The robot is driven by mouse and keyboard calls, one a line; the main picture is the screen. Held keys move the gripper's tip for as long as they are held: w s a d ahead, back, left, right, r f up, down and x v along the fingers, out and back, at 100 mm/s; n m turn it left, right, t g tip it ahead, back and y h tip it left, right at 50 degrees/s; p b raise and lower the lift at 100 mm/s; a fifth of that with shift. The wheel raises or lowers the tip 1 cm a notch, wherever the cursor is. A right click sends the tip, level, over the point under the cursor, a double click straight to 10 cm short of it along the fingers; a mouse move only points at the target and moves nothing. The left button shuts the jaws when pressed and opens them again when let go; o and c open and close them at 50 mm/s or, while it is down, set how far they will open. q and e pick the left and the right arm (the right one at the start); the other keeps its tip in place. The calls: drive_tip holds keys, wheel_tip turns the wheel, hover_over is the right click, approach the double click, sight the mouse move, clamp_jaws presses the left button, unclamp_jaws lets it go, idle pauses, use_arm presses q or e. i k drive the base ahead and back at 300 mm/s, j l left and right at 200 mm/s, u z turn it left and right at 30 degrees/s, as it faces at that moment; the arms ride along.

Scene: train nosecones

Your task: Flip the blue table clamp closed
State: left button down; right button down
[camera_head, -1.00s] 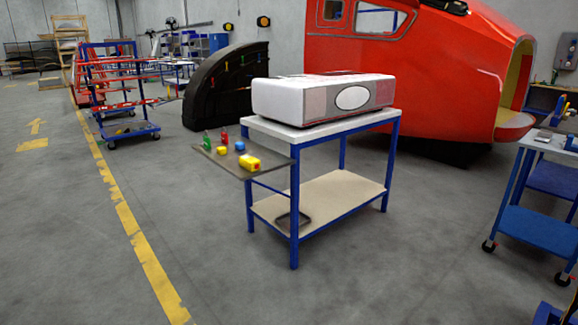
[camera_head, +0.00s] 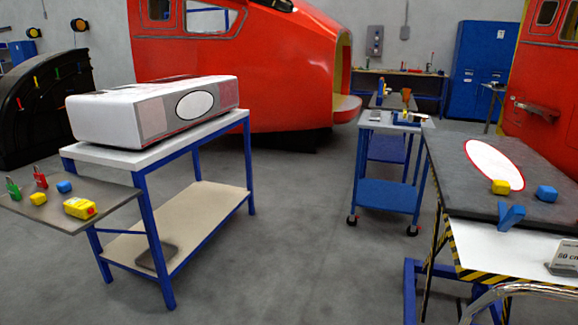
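A blue clamp-like piece (camera_head: 511,216) sits at the front edge of the dark panel (camera_head: 465,190) on the work table at the right. It appears tilted up in a V shape, but it is too small to tell whether it is open or closed. A blue block (camera_head: 546,193) and a yellow block (camera_head: 501,187) rest on the same panel, near a white oval with a red rim. Neither of my grippers is in view.
A blue-framed table (camera_head: 160,230) with a white box-shaped part stands at the left, its side shelf holding small coloured items. A blue cart (camera_head: 388,195) stands in the middle. Grey floor (camera_head: 300,240) is clear between them. A striped black-and-yellow edge borders the right table.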

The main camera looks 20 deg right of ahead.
sight(508, 219)
drive_tip(key=i+z, duration=0.15)
drive_tip(key=z, duration=0.25)
drive_tip(key=i+z, duration=0.1)
drive_tip(key=z, duration=0.3)
drive_tip(key=i+j+z, duration=0.1)
drive_tip(key=z, duration=0.3)
drive_tip(key=i+j+z, duration=0.1)
drive_tip(key=i+z, duration=0.15)
drive_tip(key=z, duration=0.15)
drive_tip(key=i+j+z, duration=0.2)
drive_tip(key=z, duration=0.15)
drive_tip(key=i+j+z, duration=0.25)
drive_tip(key=z, duration=0.15)
